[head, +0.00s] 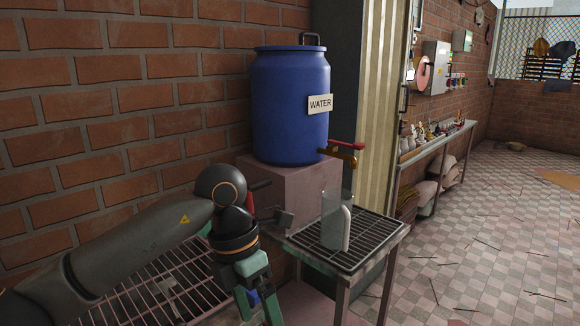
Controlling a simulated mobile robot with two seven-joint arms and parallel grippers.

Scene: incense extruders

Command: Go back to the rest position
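My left arm comes in from the left, and my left gripper (259,304) points down at the bottom of the head view. Its two green fingers look spread apart, with a small blue patch of something visible between or behind them. Nothing is clearly held. The fingertips are at or near the lower picture edge. My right gripper is not in view.
A blue water barrel (290,105) with a red-handled tap (345,148) stands on a block (300,190). A clear jug (333,215) with a white handle stands upright on a grated stand (378,240) beside it. A metal rack (150,295) lies below my arm.

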